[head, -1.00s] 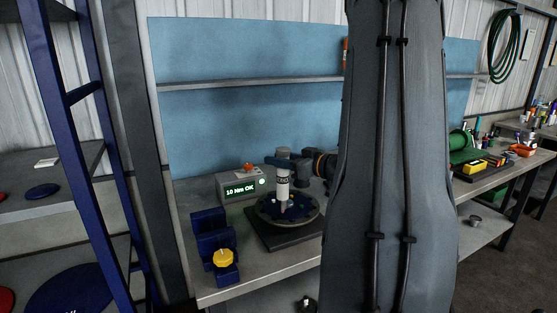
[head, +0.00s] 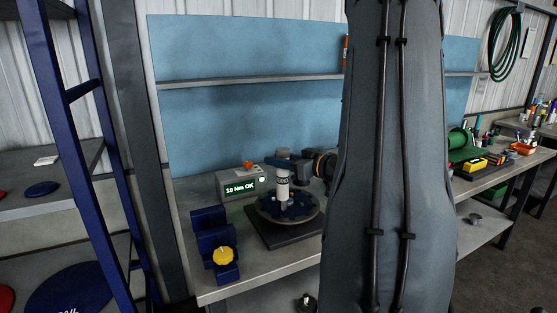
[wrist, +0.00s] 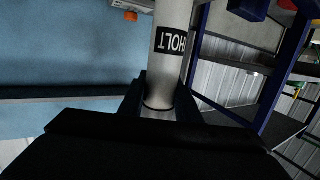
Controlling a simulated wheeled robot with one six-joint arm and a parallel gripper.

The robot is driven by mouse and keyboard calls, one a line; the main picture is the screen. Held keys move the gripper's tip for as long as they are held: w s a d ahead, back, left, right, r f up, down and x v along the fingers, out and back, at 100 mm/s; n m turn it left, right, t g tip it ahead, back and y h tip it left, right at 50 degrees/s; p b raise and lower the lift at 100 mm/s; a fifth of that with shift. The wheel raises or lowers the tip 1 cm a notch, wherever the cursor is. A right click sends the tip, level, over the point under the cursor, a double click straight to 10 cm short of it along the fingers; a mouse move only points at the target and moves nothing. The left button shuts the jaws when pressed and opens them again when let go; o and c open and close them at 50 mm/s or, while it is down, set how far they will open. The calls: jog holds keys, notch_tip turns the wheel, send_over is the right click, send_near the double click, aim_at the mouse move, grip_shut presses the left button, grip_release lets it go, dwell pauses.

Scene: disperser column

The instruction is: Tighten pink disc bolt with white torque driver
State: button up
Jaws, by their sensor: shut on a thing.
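The white torque driver (head: 282,193) stands upright over the dark blue round disc (head: 307,212) on a dark base plate on the bench. My gripper (head: 284,162) is shut around the driver's upper end. In the wrist view the white driver (wrist: 170,45), with a black label, runs between the jaws of my gripper (wrist: 160,98). Several small bolt heads show on the disc, but I cannot make out a pink one. The driver's lower tip is too small to tell whether it sits on a bolt.
A grey box (head: 241,185) with a green-lit display reading about "10 Nm OK" stands behind left of the disc. A dark blue block stand (head: 209,232) and a yellow knob-like part (head: 223,256) are at the left. My grey arm covers the bench to the right.

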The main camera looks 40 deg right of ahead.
jog(key=shift+f, duration=0.15)
dwell(0.4)
jog(key=shift+f+p, duration=0.25)
jog(key=shift+p, duration=0.6)
dwell(1.0)
jog(key=shift+r, duration=0.15)
jog(key=shift+r+p, duration=2.2)
jog(key=shift+r, duration=0.2)
